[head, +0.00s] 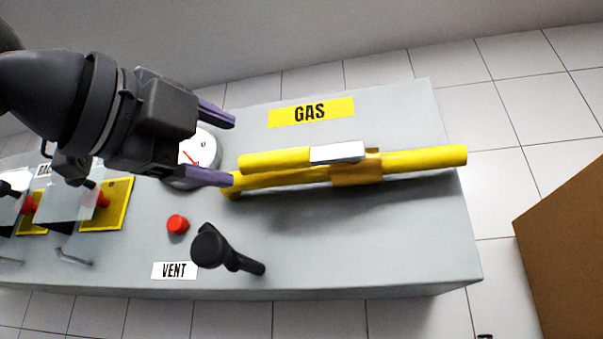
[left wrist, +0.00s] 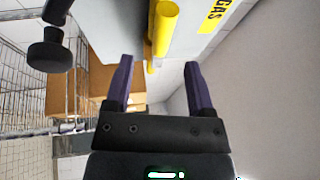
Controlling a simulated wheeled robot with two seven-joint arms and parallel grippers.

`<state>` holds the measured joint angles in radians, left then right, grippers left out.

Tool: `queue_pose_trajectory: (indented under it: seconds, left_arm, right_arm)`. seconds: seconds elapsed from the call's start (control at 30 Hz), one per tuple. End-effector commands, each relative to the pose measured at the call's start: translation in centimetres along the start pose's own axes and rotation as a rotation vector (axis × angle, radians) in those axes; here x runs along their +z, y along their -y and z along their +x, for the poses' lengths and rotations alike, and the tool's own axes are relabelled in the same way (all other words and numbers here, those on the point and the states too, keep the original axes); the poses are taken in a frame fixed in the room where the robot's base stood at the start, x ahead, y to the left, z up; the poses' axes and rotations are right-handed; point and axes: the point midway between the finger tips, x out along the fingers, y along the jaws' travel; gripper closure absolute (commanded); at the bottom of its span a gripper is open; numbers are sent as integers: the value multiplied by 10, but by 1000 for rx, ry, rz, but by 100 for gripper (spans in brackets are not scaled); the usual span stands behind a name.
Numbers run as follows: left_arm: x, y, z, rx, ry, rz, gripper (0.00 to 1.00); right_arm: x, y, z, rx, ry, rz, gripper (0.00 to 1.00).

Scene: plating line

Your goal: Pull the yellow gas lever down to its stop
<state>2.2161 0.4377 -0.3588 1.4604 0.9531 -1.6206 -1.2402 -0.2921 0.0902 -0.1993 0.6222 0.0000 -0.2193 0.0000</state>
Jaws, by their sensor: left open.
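The yellow gas lever (head: 270,160) lies along a yellow pipe (head: 420,159) on the grey panel, below the GAS label (head: 311,112). A white block (head: 337,152) sits on the lever's right part. My left gripper (head: 231,151) is open and empty. Its purple fingertips are just left of the lever's free end, one above and one below its line. In the left wrist view a yellow bar (left wrist: 163,30) lies ahead of the open fingers (left wrist: 158,63), roughly in line with the gap. I cannot tell whether anything touches. My right gripper is not in view.
A round gauge (head: 205,150) is partly hidden behind my left gripper. Below are a red button (head: 178,224), a black VENT handle (head: 228,250) and its label (head: 174,270). Yellow plates with red buttons under clear covers are at left. A brown box (head: 570,250) stands at right.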

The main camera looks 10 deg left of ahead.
Motion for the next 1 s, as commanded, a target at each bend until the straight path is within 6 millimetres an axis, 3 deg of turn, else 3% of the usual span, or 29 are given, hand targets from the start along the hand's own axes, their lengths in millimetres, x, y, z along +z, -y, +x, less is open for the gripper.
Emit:
queue_pose_trajectory:
  seconds: [0.2, 0.4, 0.73, 1.0]
  left_arm:
    - [0, 5, 52, 5, -2, -2, 30]
    - [0, 3, 87, 3, -2, -2, 30]
    - [0, 0, 94, 1, 0, -1, 30]
    - [0, 0, 93, 1, 0, -2, 87]
  right_arm:
    - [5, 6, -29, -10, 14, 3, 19]
    - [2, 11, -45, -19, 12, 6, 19]
    - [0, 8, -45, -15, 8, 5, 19]
    - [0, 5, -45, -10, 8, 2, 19]
